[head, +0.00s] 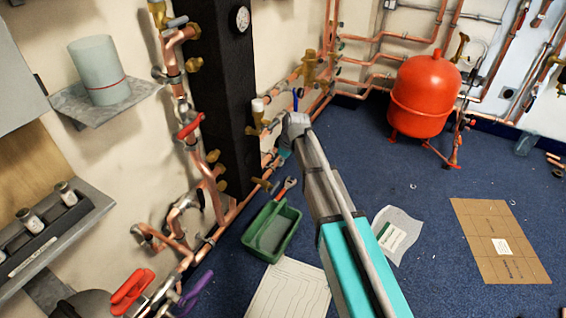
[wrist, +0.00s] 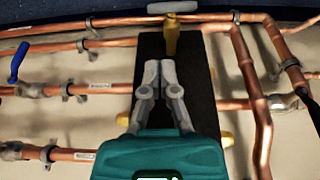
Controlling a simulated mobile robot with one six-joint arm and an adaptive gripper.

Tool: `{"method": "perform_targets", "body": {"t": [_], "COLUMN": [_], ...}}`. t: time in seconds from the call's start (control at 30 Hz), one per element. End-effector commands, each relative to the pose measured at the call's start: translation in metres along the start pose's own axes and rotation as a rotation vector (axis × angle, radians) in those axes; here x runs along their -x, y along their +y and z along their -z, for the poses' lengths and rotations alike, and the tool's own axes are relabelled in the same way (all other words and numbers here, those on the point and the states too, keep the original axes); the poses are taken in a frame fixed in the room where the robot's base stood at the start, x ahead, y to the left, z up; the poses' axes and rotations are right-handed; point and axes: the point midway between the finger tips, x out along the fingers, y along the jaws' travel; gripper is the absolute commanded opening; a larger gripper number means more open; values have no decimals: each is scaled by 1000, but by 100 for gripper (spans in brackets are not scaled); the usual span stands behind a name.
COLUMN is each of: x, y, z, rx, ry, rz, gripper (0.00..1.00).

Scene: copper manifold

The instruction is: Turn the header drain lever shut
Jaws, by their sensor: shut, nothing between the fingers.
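My gripper (wrist: 160,68) is shut and empty, its grey fingertips together in front of a black post. In the wrist view a brass valve (wrist: 171,38) with a pale grey lever (wrist: 172,6) sits just beyond the fingertips, near the copper pipe. The lever lies across the valve, roughly along the pipe. No label names it, so I cannot tell for sure that it is the header drain lever. In the head view the gripper is small and partly hidden behind my arm. A brass valve (head: 264,185) shows low by the post there.
A blue lever (wrist: 18,62) stands on a pipe at the left of the wrist view. In the head view a green tray (head: 249,247) and papers lie on the blue floor below, and a red tank (head: 425,95) stands at the right. Red and purple levers (head: 195,290) are at lower left.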

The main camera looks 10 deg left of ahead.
Motion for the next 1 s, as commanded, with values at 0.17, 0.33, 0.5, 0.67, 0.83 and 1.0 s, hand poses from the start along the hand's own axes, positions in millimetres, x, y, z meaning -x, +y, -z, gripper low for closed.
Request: {"method": "perform_targets", "body": {"t": [0.17,0.33,0.5,0.67,0.83,1.0], "x": [-18,-32,-45,-57,-70,-83], "y": [0,0,0,0,0,0], "z": [-1,-1,-1,0,0,-4], "rx": [0,0,0,0,0,0], "ry": [0,0,0,0,0,0], "rz": [0,0,0,0,0,0], "gripper": [0,0,0,0,0,0]}}
